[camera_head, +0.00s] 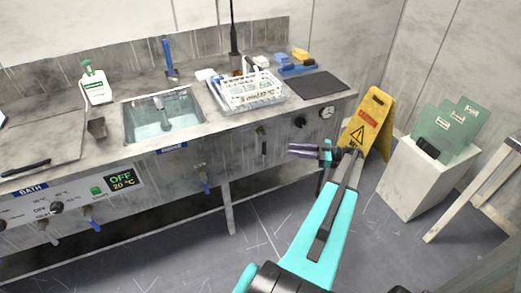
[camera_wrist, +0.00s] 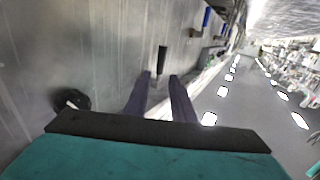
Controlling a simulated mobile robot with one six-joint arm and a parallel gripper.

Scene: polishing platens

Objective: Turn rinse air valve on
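My gripper (camera_head: 291,150) reaches in from the right in the head view, in front of the bench's front panel. Its two purple fingers are apart with nothing between them, as the wrist view also shows (camera_wrist: 159,76). A dark upright lever (camera_head: 263,147) is on the front panel, a little left of the fingertips and apart from them. It shows as a dark bar (camera_wrist: 162,56) just beyond the fingertips in the wrist view. A black round knob (camera_head: 300,122) is on the panel to its right, also in the wrist view (camera_wrist: 71,99). I cannot read which one is the rinse air valve.
A gauge (camera_head: 327,112) is right of the knob. Blue-handled taps (camera_head: 204,185) hang below the sink (camera_head: 130,119). A white rack (camera_head: 252,90) stands on the bench. A yellow floor sign (camera_head: 376,110) and a white plinth (camera_head: 405,180) stand right of my arm.

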